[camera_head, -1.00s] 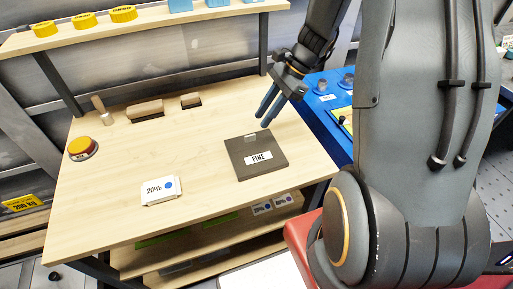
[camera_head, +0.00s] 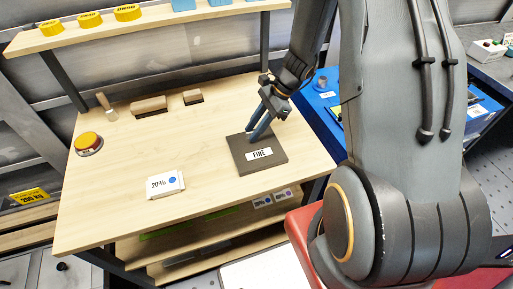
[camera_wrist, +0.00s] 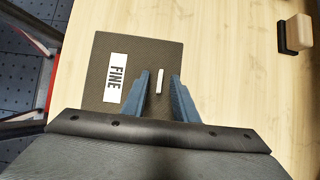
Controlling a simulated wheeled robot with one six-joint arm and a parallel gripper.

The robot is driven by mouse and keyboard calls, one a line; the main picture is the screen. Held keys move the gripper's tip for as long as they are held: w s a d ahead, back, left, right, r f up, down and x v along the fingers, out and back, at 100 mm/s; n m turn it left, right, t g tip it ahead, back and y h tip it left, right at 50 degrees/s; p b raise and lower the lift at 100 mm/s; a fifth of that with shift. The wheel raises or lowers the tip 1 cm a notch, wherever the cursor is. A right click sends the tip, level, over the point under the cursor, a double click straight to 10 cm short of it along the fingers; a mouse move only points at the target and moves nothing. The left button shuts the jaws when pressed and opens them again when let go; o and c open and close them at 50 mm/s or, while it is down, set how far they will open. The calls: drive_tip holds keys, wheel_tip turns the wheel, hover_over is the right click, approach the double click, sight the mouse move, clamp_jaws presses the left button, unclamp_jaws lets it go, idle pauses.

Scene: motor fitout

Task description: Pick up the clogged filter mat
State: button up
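A dark grey square mat (camera_head: 262,167) with a white "FINE" label lies flat on the wooden bench. It also shows in the wrist view (camera_wrist: 97,57), with a small pale tab (camera_wrist: 159,80) standing out from it. My gripper (camera_head: 254,136) is over the mat's far edge. In the wrist view its two blue fingers (camera_wrist: 160,74) are apart, one on each side of the tab. I cannot tell whether the fingers touch the mat. No label names any mat as clogged.
A white "20%" card stack (camera_head: 165,184) lies to the left on the bench (camera_head: 120,205). Blue table (camera_head: 327,110) is at right. The bench middle is clear.

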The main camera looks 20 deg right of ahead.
clamp_jaws()
drive_tip(key=shift+r, duration=0.15)
